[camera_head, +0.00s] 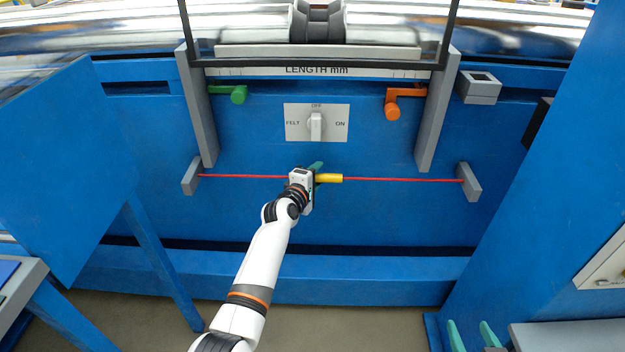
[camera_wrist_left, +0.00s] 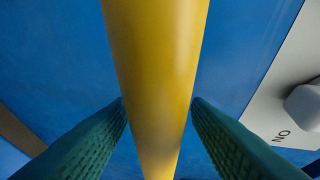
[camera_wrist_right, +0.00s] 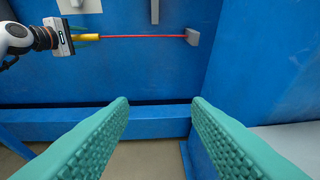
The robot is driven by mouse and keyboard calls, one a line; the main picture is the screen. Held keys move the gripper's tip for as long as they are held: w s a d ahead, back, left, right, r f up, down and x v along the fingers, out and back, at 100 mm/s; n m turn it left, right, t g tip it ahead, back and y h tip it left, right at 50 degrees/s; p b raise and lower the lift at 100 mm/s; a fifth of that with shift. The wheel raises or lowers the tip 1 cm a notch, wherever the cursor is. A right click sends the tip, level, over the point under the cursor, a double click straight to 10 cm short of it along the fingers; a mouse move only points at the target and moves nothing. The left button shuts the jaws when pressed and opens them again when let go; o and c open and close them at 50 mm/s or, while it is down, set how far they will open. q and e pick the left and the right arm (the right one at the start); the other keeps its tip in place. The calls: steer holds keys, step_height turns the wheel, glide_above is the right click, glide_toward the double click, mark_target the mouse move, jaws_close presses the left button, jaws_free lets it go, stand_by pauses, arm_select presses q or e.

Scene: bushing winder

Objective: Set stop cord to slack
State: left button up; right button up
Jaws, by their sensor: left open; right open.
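The stop cord is a thin red line (camera_head: 400,180) strung almost straight between two grey brackets on the blue machine front. A yellow sleeve (camera_head: 330,178) sits around its middle. The sleeve also shows large in the left wrist view (camera_wrist_left: 158,50). My left gripper (camera_head: 316,173) is open at the sleeve's left part. In the left wrist view its green fingers stand on either side of the sleeve; whether they touch it I cannot tell. My right gripper (camera_head: 470,338) is open and empty at the bottom right, well below the cord, which it sees in the right wrist view (camera_wrist_right: 145,36).
A rotary switch (camera_head: 316,125) marked FELT, OFF and ON is above the cord. A green lever (camera_head: 238,94) and an orange lever (camera_head: 392,110) flank it. Blue panels (camera_head: 540,200) stand at the right and left. The machine front below the cord is clear.

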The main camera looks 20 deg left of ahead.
arm_select(q)
steer(key=p+v, duration=0.4)
steer(key=v, duration=0.8)
arm_select(e)
steer(key=s+d+f+g+h, duration=0.1)
steer(key=s+d+f+g, duration=0.1)
steer(key=s+g, duration=0.3)
steer(key=s+d+f+g+h, duration=0.1)
steer(key=s+f+g, duration=0.3)
steer(key=s, duration=0.4)
steer(key=shift+d+f+m+g+h, duration=0.35)
steer(key=shift+d+f, duration=0.3)
steer(key=shift+d, duration=0.25)
steer(key=shift+s, duration=0.1)
